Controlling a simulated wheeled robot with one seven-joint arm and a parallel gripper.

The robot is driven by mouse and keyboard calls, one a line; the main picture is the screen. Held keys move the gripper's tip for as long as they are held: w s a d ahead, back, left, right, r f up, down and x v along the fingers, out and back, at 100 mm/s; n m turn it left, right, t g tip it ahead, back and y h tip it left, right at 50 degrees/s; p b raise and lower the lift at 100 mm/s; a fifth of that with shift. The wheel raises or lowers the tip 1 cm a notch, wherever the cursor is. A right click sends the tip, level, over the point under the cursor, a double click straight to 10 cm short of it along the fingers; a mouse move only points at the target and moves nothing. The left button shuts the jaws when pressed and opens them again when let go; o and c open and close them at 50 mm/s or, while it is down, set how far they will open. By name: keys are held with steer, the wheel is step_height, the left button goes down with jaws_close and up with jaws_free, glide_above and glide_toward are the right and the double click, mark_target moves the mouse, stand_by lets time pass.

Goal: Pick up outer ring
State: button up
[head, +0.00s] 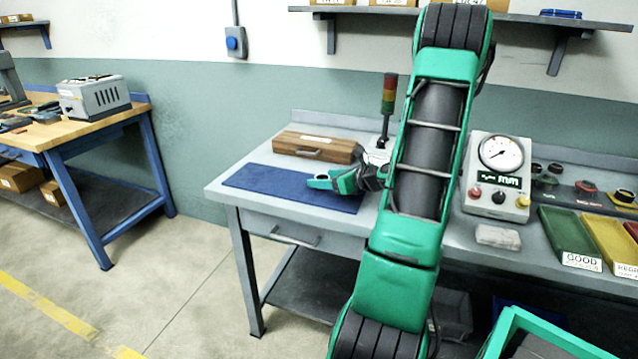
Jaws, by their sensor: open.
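My gripper (318,181) is low over the right part of the blue mat (265,184) on the grey workbench, its green fingers pointing left. It is open. I cannot make out an outer ring with certainty; the fingers are too small in the head view to tell whether one lies between or under them. My arm hides part of the bench to the right of the mat.
A wooden case (318,146) lies behind the mat, near a signal tower (388,105). Right of my arm stand a dial gauge (499,165), a pale block (497,237), a green tray (568,233) labelled GOOD and a yellow tray (610,237). The mat's left part is bare.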

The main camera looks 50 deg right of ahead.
steer(key=c, duration=1.2)
